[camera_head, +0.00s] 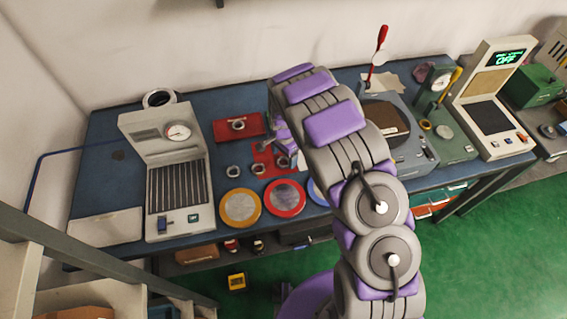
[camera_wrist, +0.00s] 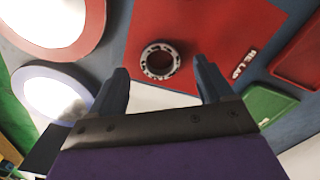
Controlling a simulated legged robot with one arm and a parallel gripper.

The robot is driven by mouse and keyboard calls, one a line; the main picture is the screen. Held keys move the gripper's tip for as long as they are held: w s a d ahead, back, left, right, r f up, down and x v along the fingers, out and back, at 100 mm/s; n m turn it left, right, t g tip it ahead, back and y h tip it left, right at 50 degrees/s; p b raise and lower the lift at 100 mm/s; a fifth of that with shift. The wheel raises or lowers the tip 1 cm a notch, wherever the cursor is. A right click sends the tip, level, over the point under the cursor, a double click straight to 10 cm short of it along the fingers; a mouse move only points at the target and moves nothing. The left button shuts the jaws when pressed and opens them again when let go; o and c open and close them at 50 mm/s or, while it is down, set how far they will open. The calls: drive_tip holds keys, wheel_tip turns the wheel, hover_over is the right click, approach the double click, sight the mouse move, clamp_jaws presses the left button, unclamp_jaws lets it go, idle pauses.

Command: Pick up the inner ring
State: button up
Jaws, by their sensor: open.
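A small dark metal ring (camera_wrist: 145,58) lies flat on a red mat (camera_wrist: 205,35) in the wrist view, with pale patches on its face and a round hole. My gripper (camera_wrist: 161,70) is open and empty. Its two dark fingers point toward the ring, which shows between the fingertips, apart from both. In the camera_head view, small rings stand near the red mat: one on the left (camera_head: 233,166), one in the middle (camera_head: 257,164) and one by my gripper (camera_head: 283,157). My arm partly hides this area. I cannot tell by sight which is the inner ring.
A red tray (camera_head: 222,132) bears another ring. Yellow (camera_head: 227,216), red (camera_head: 272,207) and blue-rimmed round plates lie along the front. Grey and green instruments stand right of my arm.

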wheel_tip(320, 180, down, 2)
drive_tip(key=shift+f, duration=0.15)
drive_tip(key=shift+a, duration=0.15)
drive_tip(key=shift+c, duration=0.4)
drive_tip(key=shift+a, duration=0.1)
drive_tip(key=shift+c, duration=0.7)
drive_tip(key=c, duration=0.7)
drive_tip(key=shift+c, duration=1.3)
